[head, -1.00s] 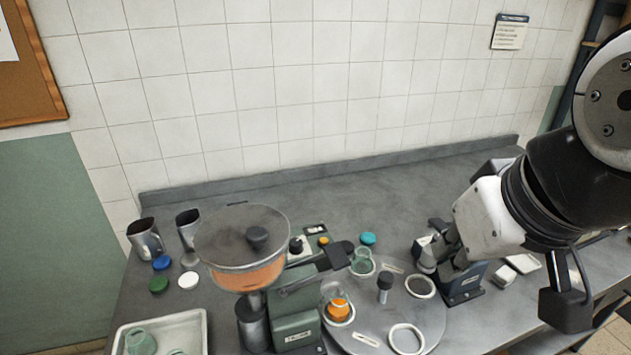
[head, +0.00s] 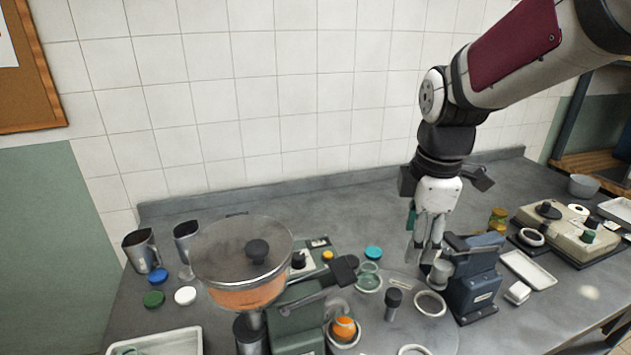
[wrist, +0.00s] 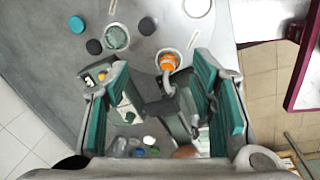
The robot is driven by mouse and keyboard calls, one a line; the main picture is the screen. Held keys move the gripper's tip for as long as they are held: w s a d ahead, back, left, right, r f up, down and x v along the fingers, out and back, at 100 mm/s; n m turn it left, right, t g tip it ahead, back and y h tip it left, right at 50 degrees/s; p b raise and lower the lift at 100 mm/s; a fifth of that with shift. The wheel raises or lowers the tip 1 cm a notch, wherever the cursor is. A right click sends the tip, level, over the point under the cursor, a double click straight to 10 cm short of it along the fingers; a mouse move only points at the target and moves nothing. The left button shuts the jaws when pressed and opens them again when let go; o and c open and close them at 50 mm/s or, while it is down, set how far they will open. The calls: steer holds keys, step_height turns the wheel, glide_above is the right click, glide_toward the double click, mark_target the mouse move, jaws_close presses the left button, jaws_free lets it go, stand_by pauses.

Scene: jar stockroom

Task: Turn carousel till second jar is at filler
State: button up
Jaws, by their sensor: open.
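The grey round carousel (head: 395,335) stands on the bench with a dark upright knob (head: 394,297) near its middle. A clear, empty-looking jar (head: 369,280) sits at its back left. A jar with orange contents (head: 343,329) sits at its left, beside the filler. The orange jar also shows in the wrist view (wrist: 168,61), as does the clear jar (wrist: 116,38). The filler has a green body (head: 296,318) and a lidded hopper (head: 238,285) with orange contents. My gripper (head: 427,252) is open and empty, pointing down behind the carousel's right side, beside a blue device. Its teal pads show in the wrist view.
The blue device (head: 473,280) stands right of the carousel. An empty white ring (head: 430,304) lies on the carousel near it. Metal jugs (head: 141,250) and coloured lids (head: 154,299) are at left. A beige machine (head: 567,232) stands at right. The back bench strip is clear.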

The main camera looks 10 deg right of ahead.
mark_target(395, 293)
steer(key=w+f+n, duration=0.2)
steer(key=f, duration=0.5)
steer(key=w+d+f+n+g, duration=0.1)
steer(key=w+f+n, duration=0.1)
steer(key=f, duration=0.5)
steer(key=w+f+n, duration=0.2)
steer(key=f, duration=0.6)
steer(key=shift+d+n+g, duration=0.3)
steer(key=shift+n, duration=0.1)
jaws_close()
